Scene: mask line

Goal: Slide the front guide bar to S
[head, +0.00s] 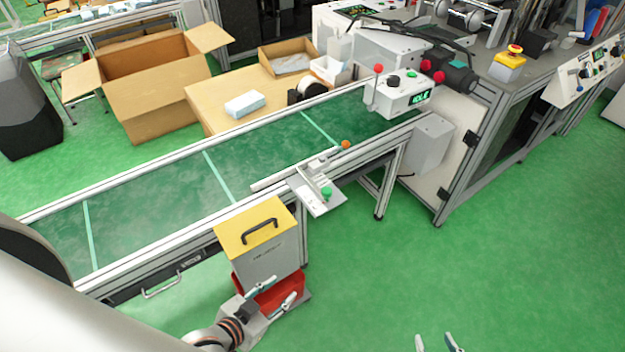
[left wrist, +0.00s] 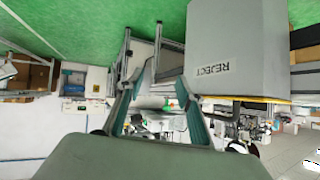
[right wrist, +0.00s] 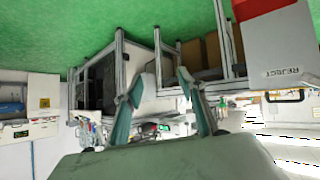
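The front guide bar (head: 275,181) is a thin pale bar lying along the near edge of the green conveyor belt (head: 150,203). Its bracket plate (head: 314,200) sticks out over the front rail and carries a green knob (head: 327,193). An orange ball (head: 346,144) sits near the bar's right end. Any S mark is too small to read. My left gripper (head: 275,293) is open and empty in front of the reject box, below and left of the bracket. My right gripper (head: 436,343) is open and empty at the bottom edge, well away from the bar.
A grey reject box (head: 266,258) with a yellow lid and black handle stands before the conveyor, close to my left gripper, above a red base. A control box (head: 400,92) with a red-ball lever stands at the belt's right end. Green floor (head: 480,260) is clear to the right.

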